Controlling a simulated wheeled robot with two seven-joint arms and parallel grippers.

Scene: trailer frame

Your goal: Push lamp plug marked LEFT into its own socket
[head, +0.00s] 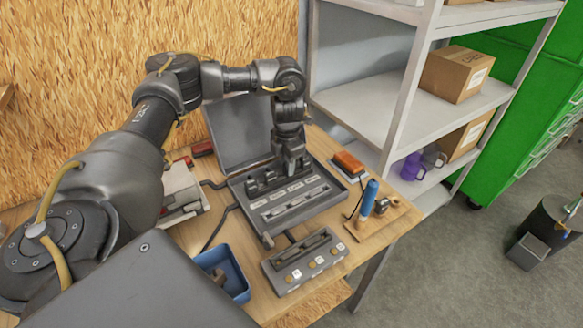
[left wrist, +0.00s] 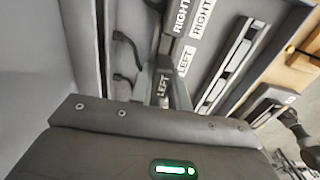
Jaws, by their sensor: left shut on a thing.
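My left gripper (head: 292,168) points down over the rear right part of a grey open case (head: 328,203). It also shows in the left wrist view (left wrist: 163,82), shut on the dark lamp plug (left wrist: 163,86) whose white label reads LEFT. A second LEFT label (left wrist: 185,61) is on the case panel just beside it. A plug marked RIGHT (left wrist: 181,17) sits farther along the row, beside a panel label RIGHT (left wrist: 201,18). The socket under the held plug is hidden, so I cannot tell how deep the plug sits. My right gripper is not in view.
A control box with buttons (head: 293,279) and a blue bin (head: 237,278) stand at the bench front. A blue-handled tool (head: 368,198) and an orange block (head: 349,163) are right of the case. Dark cables run along its left side. A metal shelf (head: 365,108) stands behind.

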